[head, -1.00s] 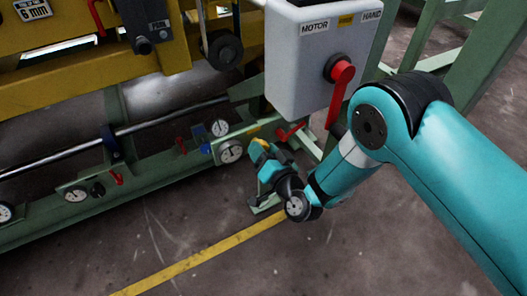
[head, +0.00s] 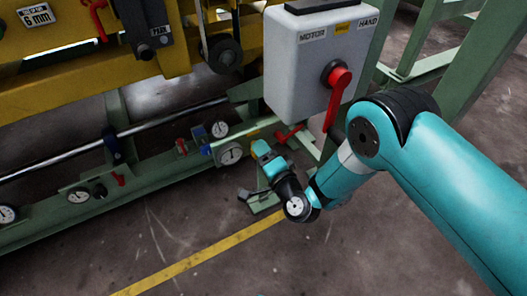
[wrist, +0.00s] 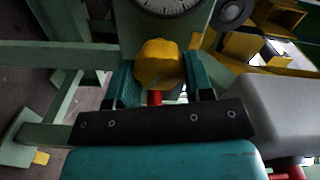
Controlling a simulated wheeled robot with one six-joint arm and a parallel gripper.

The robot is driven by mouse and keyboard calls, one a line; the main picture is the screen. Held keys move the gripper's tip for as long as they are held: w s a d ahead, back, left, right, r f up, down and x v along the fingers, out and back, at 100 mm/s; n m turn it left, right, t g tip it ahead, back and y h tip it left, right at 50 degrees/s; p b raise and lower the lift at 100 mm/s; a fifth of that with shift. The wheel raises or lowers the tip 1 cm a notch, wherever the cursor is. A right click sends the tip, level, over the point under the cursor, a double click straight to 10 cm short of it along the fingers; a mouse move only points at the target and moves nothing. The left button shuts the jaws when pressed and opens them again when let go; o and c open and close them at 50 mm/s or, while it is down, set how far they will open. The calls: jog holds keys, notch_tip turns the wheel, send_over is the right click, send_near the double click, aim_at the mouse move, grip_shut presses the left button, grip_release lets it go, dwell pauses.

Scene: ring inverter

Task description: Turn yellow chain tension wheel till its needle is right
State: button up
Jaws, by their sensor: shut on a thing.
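The yellow chain tension wheel (wrist: 160,63) is a lobed knob in the middle of the wrist view. My gripper (wrist: 162,78) has one teal finger on each side of it and is shut on it. In the head view my gripper (head: 262,152) reaches the green rail beside a white dial (head: 230,153), and the wheel is mostly hidden by the fingers. A dial (wrist: 172,6) also shows at the top of the wrist view, cut off by the edge. Its needle cannot be read in either view.
A grey motor box (head: 310,65) with a red handle (head: 336,98) hangs just above my forearm. Another dial (head: 219,129) and a red lever (head: 290,133) are close to my gripper. A dark knob (wrist: 233,10) shows beside the dial. The floor in front is clear.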

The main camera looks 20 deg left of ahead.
dwell(0.5)
jog(key=o, duration=0.9)
